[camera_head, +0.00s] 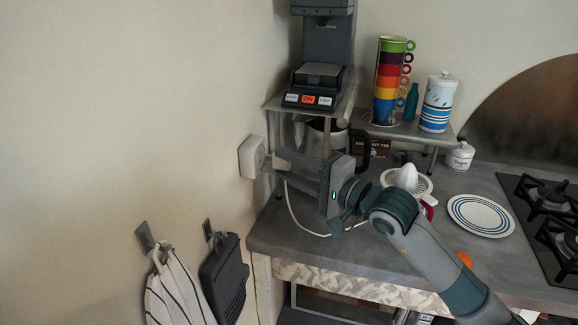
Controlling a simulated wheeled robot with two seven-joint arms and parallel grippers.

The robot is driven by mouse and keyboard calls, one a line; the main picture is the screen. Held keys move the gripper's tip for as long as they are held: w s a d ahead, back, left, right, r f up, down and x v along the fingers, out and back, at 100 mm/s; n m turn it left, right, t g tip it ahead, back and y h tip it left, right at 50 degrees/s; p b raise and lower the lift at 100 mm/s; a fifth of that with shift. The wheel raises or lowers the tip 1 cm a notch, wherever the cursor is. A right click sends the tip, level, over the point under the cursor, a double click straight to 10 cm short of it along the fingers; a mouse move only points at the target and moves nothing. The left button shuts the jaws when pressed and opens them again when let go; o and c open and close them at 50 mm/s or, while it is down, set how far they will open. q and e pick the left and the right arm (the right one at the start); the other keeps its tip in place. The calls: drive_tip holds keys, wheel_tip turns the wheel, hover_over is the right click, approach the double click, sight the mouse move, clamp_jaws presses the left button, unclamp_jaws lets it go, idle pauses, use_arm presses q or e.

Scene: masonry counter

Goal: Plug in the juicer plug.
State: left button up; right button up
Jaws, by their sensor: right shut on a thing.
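The white wall socket (252,157) is on the left wall, just above the counter's left end. My right gripper (277,164) reaches left to it, its fingers shut on the juicer plug (269,165), right beside the socket's face. The plug is small and partly covered by the fingers; I cannot tell whether its pins are in the socket. The white cord (296,217) hangs from the gripper, loops over the counter and runs right behind my arm. The white juicer (407,180) stands on the counter, partly hidden by my right arm. My left gripper is not in view.
A small shelf (402,128) with stacked colored cups (391,80) and a striped canister (438,104) stands behind. A coffee machine (322,75) stands above the gripper. A plate (480,215) and stove (548,215) are right. A towel (178,290) hangs below the socket.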

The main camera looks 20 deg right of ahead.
drive_tip(key=shift+s+d+b, duration=0.2)
drive_tip(key=shift+s+b, duration=0.1)
drive_tip(key=shift+b, duration=0.2)
